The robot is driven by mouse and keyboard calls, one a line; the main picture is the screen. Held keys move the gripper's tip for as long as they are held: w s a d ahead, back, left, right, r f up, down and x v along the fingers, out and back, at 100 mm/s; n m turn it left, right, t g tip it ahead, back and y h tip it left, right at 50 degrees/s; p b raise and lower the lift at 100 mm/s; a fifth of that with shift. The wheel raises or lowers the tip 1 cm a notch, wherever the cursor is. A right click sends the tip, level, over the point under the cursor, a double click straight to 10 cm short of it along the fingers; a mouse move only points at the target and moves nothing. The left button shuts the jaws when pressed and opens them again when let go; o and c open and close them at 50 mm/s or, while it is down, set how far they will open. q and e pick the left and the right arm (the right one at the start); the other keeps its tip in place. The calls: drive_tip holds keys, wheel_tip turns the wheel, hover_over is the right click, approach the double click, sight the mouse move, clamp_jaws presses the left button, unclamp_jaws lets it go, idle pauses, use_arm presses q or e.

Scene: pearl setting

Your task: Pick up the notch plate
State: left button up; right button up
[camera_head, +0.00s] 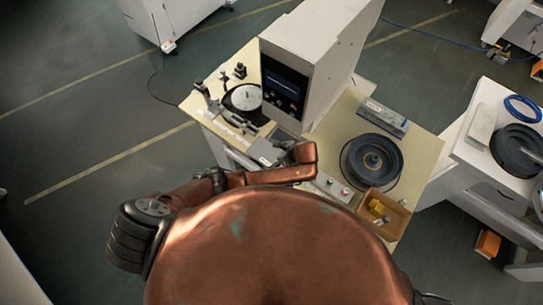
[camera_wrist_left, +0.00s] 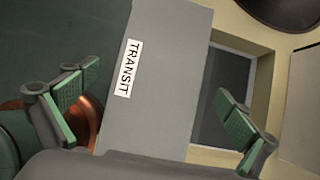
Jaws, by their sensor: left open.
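I cannot pick out a notch plate for certain in either view. In the left wrist view, a grey plate-like or box-like piece (camera_wrist_left: 172,45) with a white "TRANSIT" label (camera_wrist_left: 130,68) lies between the fingers. It also shows in the head view as a small grey piece (camera_head: 262,151) on the pale bench. My left gripper (camera_wrist_left: 160,95) is open, its green-padded fingers apart on either side of the grey piece, and seems to hold nothing. In the head view my arm and body hide part of the bench around this gripper. My right gripper is not in view.
The pale bench (camera_head: 425,150) carries a tall white machine housing (camera_head: 310,50), a dial disc (camera_head: 243,97), a black round holder (camera_head: 372,161) and a tan box (camera_head: 385,216) with yellow pieces. Beside the grey piece is a dark square recess (camera_wrist_left: 222,95). Open floor lies left.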

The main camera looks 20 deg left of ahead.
use_arm(q)
drive_tip(key=shift+a+f, duration=0.2)
drive_tip(key=shift+f, duration=0.1)
drive_tip(key=shift+c, duration=0.3)
drive_tip(key=c, duration=1.2)
drive_tip(key=shift+c, duration=0.2)
